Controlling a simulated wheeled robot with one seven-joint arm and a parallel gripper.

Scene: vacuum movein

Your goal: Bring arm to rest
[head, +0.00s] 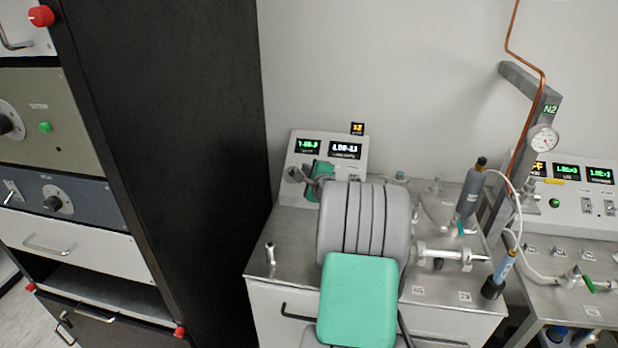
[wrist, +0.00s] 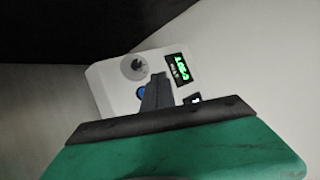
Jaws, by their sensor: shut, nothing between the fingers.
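My gripper (wrist: 157,82) shows in the wrist view as dark fingers closed together, with nothing between them, beyond a dark bar and a green housing. It points toward a white gauge controller (wrist: 115,85) with a round knob, a blue button and a green-lit display. In the head view, my grey arm links and green cover fill the lower middle. The green part of my gripper (head: 318,172) shows small in front of the gauge controller (head: 352,150) at the back of the bench. The fingers are partly hidden there, and I cannot tell whether they touch the panel.
A steel-topped bench (head: 262,272) carries metal fittings and a grey cylinder (head: 471,190) to the right of my arm. A tall black rack (head: 170,130) stands at the left. A gauge post (head: 522,140) with copper tube and another controller (head: 580,215) are at the right.

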